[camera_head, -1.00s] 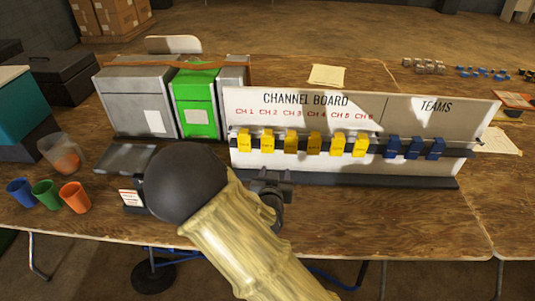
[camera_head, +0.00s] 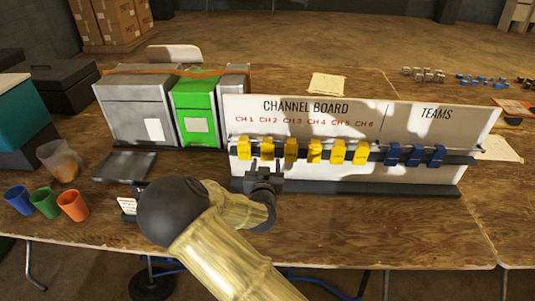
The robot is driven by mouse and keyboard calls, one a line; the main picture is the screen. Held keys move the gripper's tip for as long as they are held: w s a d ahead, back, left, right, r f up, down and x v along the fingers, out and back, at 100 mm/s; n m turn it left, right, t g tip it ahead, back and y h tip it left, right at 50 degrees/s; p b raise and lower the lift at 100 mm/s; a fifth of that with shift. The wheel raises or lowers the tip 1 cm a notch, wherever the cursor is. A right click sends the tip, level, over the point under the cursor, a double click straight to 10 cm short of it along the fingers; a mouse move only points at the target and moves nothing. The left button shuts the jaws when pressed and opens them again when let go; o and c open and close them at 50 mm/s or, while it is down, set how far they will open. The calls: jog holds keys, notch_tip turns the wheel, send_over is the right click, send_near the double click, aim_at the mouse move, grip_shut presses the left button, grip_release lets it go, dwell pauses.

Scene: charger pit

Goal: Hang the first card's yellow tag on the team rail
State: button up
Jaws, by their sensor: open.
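The channel board (camera_head: 300,120) stands on the wooden table. Several yellow tags hang in a row on its rail under CH 1 to CH 6, among them the CH 1 tag (camera_head: 244,148), the CH 2 tag (camera_head: 267,149) and the CH 3 tag (camera_head: 291,151). A small card with red print (camera_head: 127,206) stands at the front left.
Grey metal boxes (camera_head: 135,108) and a green box (camera_head: 197,108) stand left of the board. Blue, green and orange cups (camera_head: 73,205) and a clear jug (camera_head: 60,160) are at the left. The table right of my arm (camera_head: 380,220) is clear.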

aim_at(267, 150)
jog(key=w, duration=0.2)
jog(key=w+b, duration=0.1)
jog(key=w, duration=0.3)
jog(key=shift+w+d+f, duration=0.15)
jog(key=shift+w+f, duration=0.15)
jog(key=c, duration=0.7)
jog(key=shift+r+p, duration=0.35)
jog(key=shift+r, duration=0.6)
jog(key=shift+c, duration=0.2)
jog(key=shift+s, duration=0.1)
jog(key=s+b, duration=0.1)
jog(key=s, duration=0.8)
jog(key=shift+s+f, duration=0.15)
jog(key=shift+s, duration=0.25)
